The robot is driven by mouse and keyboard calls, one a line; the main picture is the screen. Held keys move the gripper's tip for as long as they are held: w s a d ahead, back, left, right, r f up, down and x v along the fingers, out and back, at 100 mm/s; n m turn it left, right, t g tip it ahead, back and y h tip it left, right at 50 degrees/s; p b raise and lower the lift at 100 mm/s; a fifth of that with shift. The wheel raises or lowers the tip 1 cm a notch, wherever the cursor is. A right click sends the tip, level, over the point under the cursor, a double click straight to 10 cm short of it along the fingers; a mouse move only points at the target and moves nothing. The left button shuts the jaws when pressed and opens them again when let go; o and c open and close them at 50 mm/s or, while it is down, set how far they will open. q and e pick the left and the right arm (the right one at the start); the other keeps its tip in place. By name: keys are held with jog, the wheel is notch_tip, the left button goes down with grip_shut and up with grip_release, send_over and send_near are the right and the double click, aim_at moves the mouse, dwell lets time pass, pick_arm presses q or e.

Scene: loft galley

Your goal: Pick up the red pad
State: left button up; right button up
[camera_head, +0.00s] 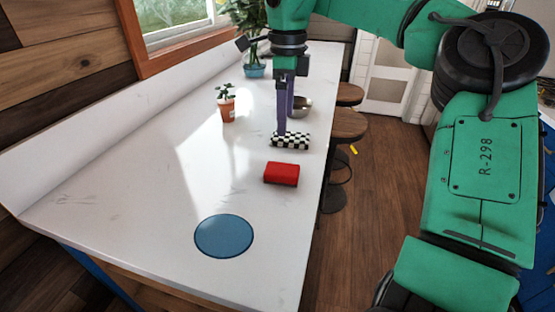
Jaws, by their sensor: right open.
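The red pad (281,174) is a small block lying on the white counter near its right edge. My right gripper (286,131) points down beyond the red pad, with its purple fingers at a black-and-white checkered block (290,141). The gripper is open. I cannot tell whether the fingers touch the checkered block. The red pad is apart from the gripper and fully in sight. My left gripper is not in view.
A blue round disc (223,236) lies on the counter (150,200) nearer to me. A small potted plant (227,108), a metal bowl (301,107) and a larger plant in a teal pot (254,70) stand farther back. Wooden stools (347,124) stand along the right side.

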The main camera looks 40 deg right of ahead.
aim_at(286, 169)
jog(key=f, duration=0.2)
jog(key=s+f, duration=0.1)
jog(key=f, duration=0.1)
jog(key=f+p, duration=0.1)
jog(key=f, duration=0.1)
jog(key=shift+s+a+f, duration=0.15)
jog(key=shift+s+a, duration=0.05)
jog(key=shift+s, duration=0.2)
jog(key=f+p, duration=0.1)
jog(key=f, duration=0.1)
jog(key=f+p, duration=0.1)
jog(key=f, duration=0.1)
jog(key=f+p, duration=0.1)
jog(key=f, duration=0.2)
jog(key=shift+w, duration=0.35)
jog(key=shift+f, duration=0.35)
jog(key=shift+w, duration=0.1)
jog(key=c, duration=1.3)
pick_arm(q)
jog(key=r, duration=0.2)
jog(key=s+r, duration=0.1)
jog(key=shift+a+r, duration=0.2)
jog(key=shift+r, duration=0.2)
pick_arm(e)
jog(key=shift+c, duration=0.3)
jog(key=shift+r, duration=0.15)
